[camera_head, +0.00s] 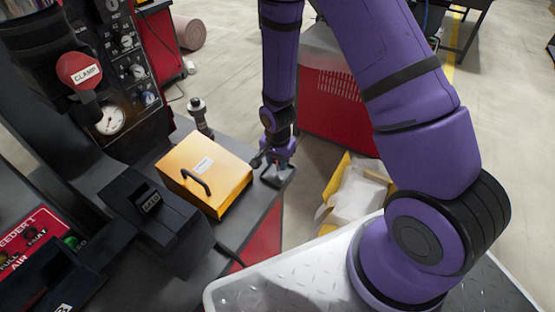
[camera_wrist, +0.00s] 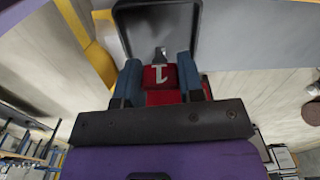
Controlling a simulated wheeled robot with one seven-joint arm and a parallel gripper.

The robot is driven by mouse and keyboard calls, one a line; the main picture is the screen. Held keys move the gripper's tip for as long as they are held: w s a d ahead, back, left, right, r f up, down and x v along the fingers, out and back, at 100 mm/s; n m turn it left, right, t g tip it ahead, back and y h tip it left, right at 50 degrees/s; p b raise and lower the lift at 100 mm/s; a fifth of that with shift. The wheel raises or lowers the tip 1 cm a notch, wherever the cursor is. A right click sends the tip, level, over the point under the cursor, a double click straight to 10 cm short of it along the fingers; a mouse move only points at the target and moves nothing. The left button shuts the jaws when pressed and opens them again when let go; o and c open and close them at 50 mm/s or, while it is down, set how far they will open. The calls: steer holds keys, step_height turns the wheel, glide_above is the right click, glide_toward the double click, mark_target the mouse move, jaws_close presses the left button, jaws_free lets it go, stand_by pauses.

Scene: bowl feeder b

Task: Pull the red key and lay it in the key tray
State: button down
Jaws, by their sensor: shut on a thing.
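My gripper (camera_wrist: 160,78) is shut on the red key (camera_wrist: 158,85), which sits between two blue fingertips in the wrist view. The key has a red head with a pale mark like a "1", and a short metal part points away from me. The key tray (camera_wrist: 119,32), dark-rimmed with a grey floor, lies just beyond the fingertips. In the head view my gripper (camera_head: 279,153) is at the small tray (camera_head: 278,180) near the bench corner. The key is mostly hidden there. I cannot tell whether it touches the tray.
A yellow box with a black handle (camera_head: 225,178) stands left of the tray on the grey bench. A black key-switch housing (camera_head: 155,215) and a panel with gauges (camera_head: 125,60) are farther left. An open carton (camera_head: 352,190) is right of the bench.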

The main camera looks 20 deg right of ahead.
steer(key=shift+f, duration=0.65)
stand_by(0.3)
steer(key=c, duration=0.7)
jaws_free()
steer(key=shift+o, duration=0.2)
step_height(320, 180, up, 11)
steer(key=shift+f, duration=0.1)
